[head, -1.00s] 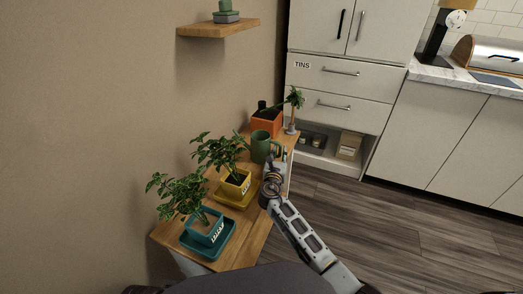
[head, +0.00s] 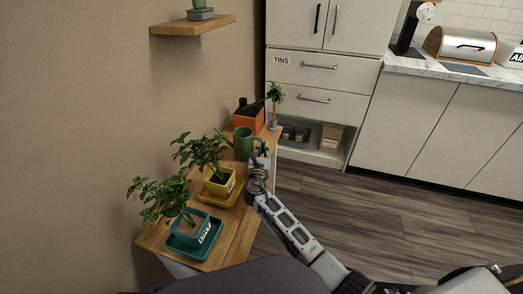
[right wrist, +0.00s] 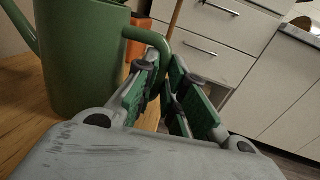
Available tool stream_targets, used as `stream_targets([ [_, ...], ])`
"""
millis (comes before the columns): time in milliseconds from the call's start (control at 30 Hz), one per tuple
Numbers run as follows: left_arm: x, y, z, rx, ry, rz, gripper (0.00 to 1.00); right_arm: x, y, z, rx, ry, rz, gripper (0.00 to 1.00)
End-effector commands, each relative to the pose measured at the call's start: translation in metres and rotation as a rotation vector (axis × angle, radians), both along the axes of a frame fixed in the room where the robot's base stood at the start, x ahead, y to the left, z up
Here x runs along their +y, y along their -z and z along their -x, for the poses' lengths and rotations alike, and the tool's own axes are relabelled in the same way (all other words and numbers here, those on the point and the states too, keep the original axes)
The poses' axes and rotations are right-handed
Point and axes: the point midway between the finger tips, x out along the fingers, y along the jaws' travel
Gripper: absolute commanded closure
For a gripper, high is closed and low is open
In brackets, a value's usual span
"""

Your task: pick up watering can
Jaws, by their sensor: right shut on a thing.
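The green watering can (head: 242,143) stands upright on the wooden cabinet top, behind the yellow pot. In the right wrist view its body (right wrist: 85,60) fills the left side, with part of the spout at the far left and the handle (right wrist: 140,35) reaching right toward the fingers. My right gripper (head: 258,163) is at the can's right side. In the right wrist view its green-padded fingers (right wrist: 168,88) are close together around the handle, shut on it. My left gripper is not in view.
A yellow pot (head: 220,183) and a teal pot (head: 194,224) with plants stand nearer on the cabinet top (head: 236,234). An orange planter (head: 247,121) is behind the can. Free floor (head: 370,200) lies to the right.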

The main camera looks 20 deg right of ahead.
Motion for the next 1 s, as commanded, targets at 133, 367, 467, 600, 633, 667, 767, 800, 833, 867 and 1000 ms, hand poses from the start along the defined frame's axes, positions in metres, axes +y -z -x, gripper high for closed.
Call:
stream_targets([
  [133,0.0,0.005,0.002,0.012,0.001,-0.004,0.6,0.0,-0.008,-0.001,-0.005,0.0,-0.001,1.0],
  [367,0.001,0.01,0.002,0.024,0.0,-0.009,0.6,0.0,-0.018,-0.001,-0.005,0.0,-0.002,1.0],
  [467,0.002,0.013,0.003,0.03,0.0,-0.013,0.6,0.0,-0.024,-0.001,-0.005,0.0,-0.002,1.0],
  [600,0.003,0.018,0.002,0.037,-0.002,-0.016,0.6,0.0,-0.035,-0.001,-0.006,0.0,-0.002,1.0],
  [633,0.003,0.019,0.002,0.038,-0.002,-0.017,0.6,0.0,-0.037,-0.001,-0.006,0.0,-0.002,1.0],
  [667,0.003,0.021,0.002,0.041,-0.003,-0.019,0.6,0.0,-0.039,-0.001,-0.006,0.0,-0.002,1.0],
  [767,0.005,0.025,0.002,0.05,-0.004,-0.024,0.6,0.0,-0.047,-0.001,-0.005,0.0,-0.002,1.0],
  [800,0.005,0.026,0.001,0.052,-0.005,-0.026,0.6,0.0,-0.05,-0.001,-0.005,0.0,-0.002,1.0],
  [833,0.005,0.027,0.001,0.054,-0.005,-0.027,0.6,0.0,-0.052,-0.001,-0.005,0.0,-0.002,1.0],
  [867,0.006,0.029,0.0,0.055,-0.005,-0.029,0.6,0.0,-0.054,-0.001,-0.006,0.0,-0.002,1.0],
  [1000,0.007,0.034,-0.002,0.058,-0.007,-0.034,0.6,0.0,-0.065,-0.001,-0.007,0.0,-0.003,1.0],
])
